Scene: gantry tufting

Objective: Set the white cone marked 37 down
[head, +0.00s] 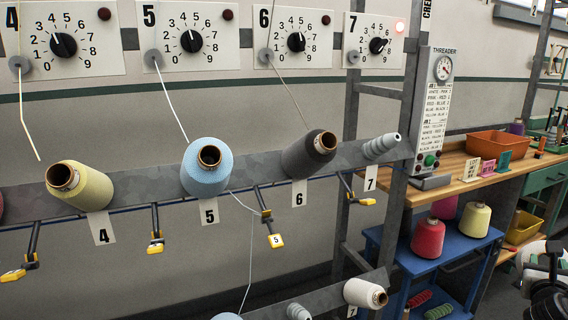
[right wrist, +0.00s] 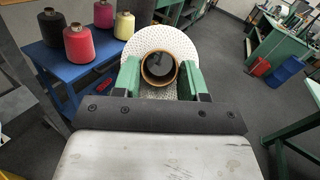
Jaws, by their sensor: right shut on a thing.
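My right gripper (right wrist: 160,70) is shut on a white cone (right wrist: 138,42) with a dotted surface and a brown core tube, seen end-on between the green fingers. No number shows on it. In the head view the right gripper (head: 547,275) is at the lower right edge, with part of the white cone (head: 529,254) beside it. The held cone is clear of the blue stand (head: 407,258) to its left. Whether anything supports it from below cannot be told. My left gripper is not in view.
The blue stand holds a red cone (head: 428,238), a yellow cone (head: 475,220) and others. Yellow, blue and dark cones sit on rack pegs 4, 5 and 6; upper peg 7 (head: 381,146) is bare. Another white cone (head: 365,293) sits on the lower rail. Open floor (right wrist: 235,75) lies right of the held cone.

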